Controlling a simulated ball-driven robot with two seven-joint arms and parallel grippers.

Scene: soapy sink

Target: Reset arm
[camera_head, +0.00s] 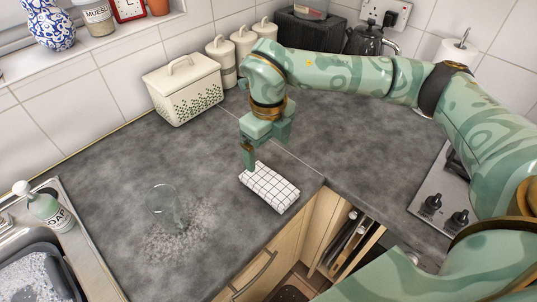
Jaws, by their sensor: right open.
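My right gripper (250,156) hangs above the worktop with its fingers pointing down, open. Its fingertips are at the back left end of a folded white checked cloth (270,187); I cannot tell whether they touch it. The cloth lies near the front edge of the worktop. My right arm reaches in from the right side of the view. My left gripper is not in view.
A clear glass (165,208) stands on a patch of foam (185,238) on the grey worktop. A cream bread bin (184,92) and several canisters (244,43) stand behind. A soap bottle (43,208) is by the sink, left. A hob (447,200) is at right.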

